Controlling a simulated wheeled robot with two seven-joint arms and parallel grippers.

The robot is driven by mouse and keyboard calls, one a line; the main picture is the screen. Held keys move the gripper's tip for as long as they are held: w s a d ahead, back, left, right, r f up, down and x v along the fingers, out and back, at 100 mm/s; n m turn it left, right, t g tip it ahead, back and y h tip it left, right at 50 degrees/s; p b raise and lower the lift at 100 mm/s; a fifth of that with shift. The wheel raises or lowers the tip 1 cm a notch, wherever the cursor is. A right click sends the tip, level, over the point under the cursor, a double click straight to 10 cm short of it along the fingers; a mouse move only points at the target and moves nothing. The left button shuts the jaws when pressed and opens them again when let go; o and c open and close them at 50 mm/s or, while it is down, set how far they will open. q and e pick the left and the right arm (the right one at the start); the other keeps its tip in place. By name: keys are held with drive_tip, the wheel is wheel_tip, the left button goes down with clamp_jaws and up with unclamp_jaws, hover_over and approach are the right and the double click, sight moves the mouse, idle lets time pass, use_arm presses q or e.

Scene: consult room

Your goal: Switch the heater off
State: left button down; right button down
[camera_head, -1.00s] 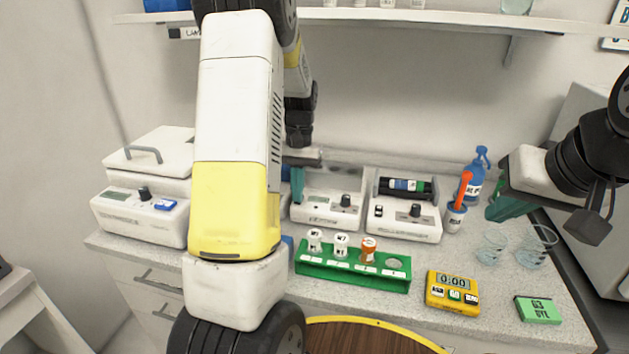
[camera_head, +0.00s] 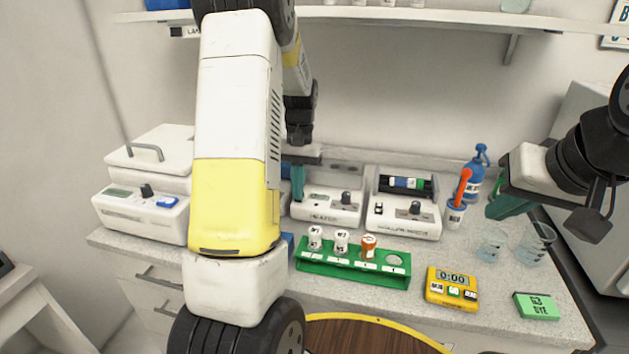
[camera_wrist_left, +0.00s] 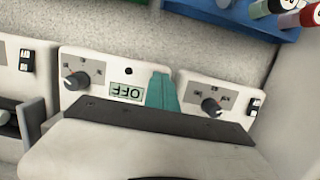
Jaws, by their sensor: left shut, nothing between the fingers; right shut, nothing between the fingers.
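The heater (camera_head: 325,214) is a white box on the bench, with a dark knob (camera_head: 346,198) on its right part. In the left wrist view, which is turned round, the heater (camera_wrist_left: 110,70) shows its knob (camera_wrist_left: 77,80), a small black dot and a greenish display (camera_wrist_left: 126,92) reading OFF upside down. My left gripper (camera_head: 298,183) is shut and empty at the heater's left side. Its teal fingers (camera_wrist_left: 161,92) show beside the display; I cannot tell whether they touch the box. My right gripper (camera_head: 507,206) is shut and empty at the right, away from the heater.
A roller mixer (camera_head: 403,228) stands right of the heater. A white lidded device (camera_head: 130,218) is at left. Another knobbed box (camera_wrist_left: 230,90) is mostly hidden by my left arm. A green rack (camera_head: 340,270), yellow timer (camera_head: 452,291) and glass beakers (camera_head: 536,250) stand in front and right.

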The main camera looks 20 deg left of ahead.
use_arm(q)
drive_tip(key=s+d+r+t+h, duration=0.1)
drive_tip(key=s+d+r+t, duration=0.15)
drive_tip(key=s+r, duration=0.4)
drive_tip(key=s+d+r+t, duration=0.1)
drive_tip(key=s+d+r, duration=0.2)
drive_tip(key=r, duration=0.7)
drive_tip(key=s+d+r+m+t+h, duration=0.1)
drive_tip(key=s+d+t, duration=0.4)
drive_tip(key=s, duration=0.5)
drive_tip(key=shift+s+d, duration=0.25)
drive_tip(key=shift+s, duration=0.05)
drive_tip(key=shift+r, duration=0.1)
